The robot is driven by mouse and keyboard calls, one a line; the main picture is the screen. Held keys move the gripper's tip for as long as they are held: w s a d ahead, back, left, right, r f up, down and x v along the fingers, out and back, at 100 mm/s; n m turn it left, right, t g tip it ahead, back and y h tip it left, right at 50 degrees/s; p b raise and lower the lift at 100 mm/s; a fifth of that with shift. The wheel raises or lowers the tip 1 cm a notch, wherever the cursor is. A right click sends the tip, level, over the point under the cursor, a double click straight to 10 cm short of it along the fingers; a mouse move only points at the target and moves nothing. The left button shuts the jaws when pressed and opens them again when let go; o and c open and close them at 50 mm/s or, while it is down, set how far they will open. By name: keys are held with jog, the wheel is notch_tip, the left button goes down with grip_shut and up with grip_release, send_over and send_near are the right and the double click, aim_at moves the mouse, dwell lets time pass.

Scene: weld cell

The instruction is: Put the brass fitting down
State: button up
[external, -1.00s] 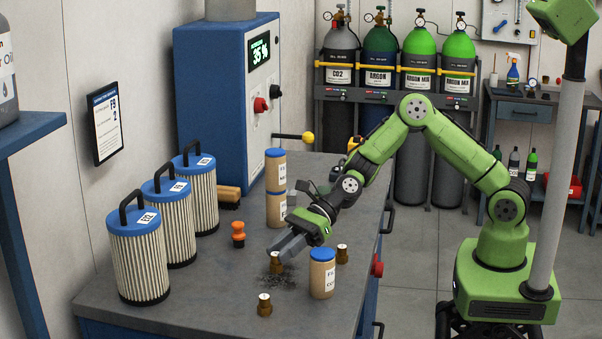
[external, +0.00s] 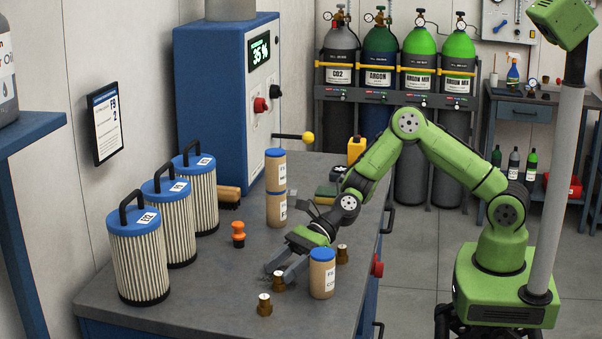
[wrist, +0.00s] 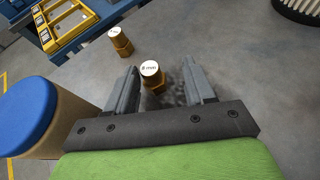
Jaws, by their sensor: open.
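A brass fitting (external: 278,283) with a pale top stands upright on the grey bench top. It also shows in the wrist view (wrist: 153,79), between the fingertips and nearer the left finger. My gripper (external: 284,268) is low over the bench, its fingers apart around this fitting. In the wrist view my gripper (wrist: 161,76) shows a clear gap on the fitting's right side. A second brass fitting (external: 264,306) stands just beyond, also in the wrist view (wrist: 120,42). A third brass fitting (external: 342,255) stands to the right of my gripper.
A blue-lidded canister (external: 322,275) stands close to the right of my gripper. Two stacked canisters (external: 276,180) and an orange-topped tool (external: 238,235) stand behind. Several pleated filters (external: 137,250) line the left side. Bare bench (external: 215,290) lies left of the fittings.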

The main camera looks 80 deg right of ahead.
jog(key=shift+s+d+r, duration=0.1)
jog(key=shift+d+r, duration=0.15)
jog(key=p+v, duration=0.1)
jog(key=v, duration=1)
jog(key=shift+s+d, duration=0.2)
jog(key=s+n, duration=0.1)
jog(key=n, duration=0.1)
jog(key=s+n+g+h, duration=0.1)
jog(key=n, duration=0.1)
jog(key=s+n, duration=0.1)
jog(key=n, duration=0.1)
jog(key=shift+s+d+r+g+h, duration=0.2)
jog(key=shift+s+r+g+h, duration=0.1)
jog(key=shift+g+h, duration=0.1)
jog(key=s+d+r+n+h, duration=0.4)
jog(key=s+d+n, duration=0.3)
jog(key=s, duration=0.5)
jog(key=s+d+r+n+h, duration=0.5)
jog(key=s+d+n, duration=0.3)
jog(key=s+n, duration=0.4)
jog(key=shift+v, duration=0.9)
jog(key=shift+w+r, duration=0.1)
jog(key=shift+w, duration=0.05)
